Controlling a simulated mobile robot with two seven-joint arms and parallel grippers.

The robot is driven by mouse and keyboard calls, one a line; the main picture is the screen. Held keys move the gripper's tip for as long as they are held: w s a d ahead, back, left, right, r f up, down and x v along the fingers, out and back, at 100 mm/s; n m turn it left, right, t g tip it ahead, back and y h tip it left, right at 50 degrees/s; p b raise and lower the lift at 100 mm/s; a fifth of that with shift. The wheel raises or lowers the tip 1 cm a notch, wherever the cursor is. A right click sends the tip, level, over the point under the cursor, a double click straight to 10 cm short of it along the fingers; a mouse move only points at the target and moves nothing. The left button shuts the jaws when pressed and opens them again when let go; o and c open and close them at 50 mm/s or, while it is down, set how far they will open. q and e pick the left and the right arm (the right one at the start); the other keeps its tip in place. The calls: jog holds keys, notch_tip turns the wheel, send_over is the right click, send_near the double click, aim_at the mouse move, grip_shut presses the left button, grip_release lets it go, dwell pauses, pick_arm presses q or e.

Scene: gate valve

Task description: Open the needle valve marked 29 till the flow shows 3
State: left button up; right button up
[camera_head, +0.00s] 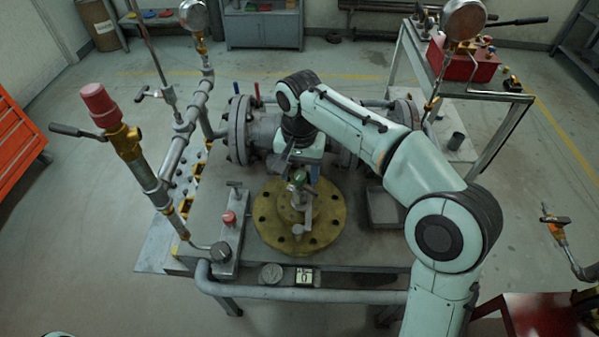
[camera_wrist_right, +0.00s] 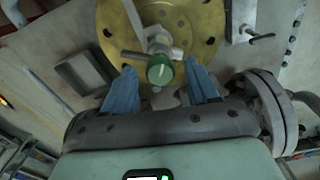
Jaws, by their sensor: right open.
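A needle valve with a green round knob (camera_head: 299,177) stands over the brass flange (camera_head: 265,215) on the bench. I cannot read a number on it. In the right wrist view the green knob (camera_wrist_right: 160,70) faces me, with a metal stem and crossbar beyond it. My right gripper (camera_head: 303,170) is at the knob. Its blue fingertips (camera_wrist_right: 162,86) are spread apart, one on each side of the knob, with gaps visible. A small display (camera_head: 304,277) at the bench's front edge reads 0. My left gripper is not in view.
A red knob (camera_head: 229,217) stands on a grey block left of the flange. An upright pipe with a red cap (camera_head: 98,103) and a lever rises at the left. A flanged grey pipe (camera_head: 240,130) runs behind. A round dial (camera_head: 271,273) sits beside the display.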

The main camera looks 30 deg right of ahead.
jog(key=shift+c, duration=0.3)
jog(key=c, duration=1)
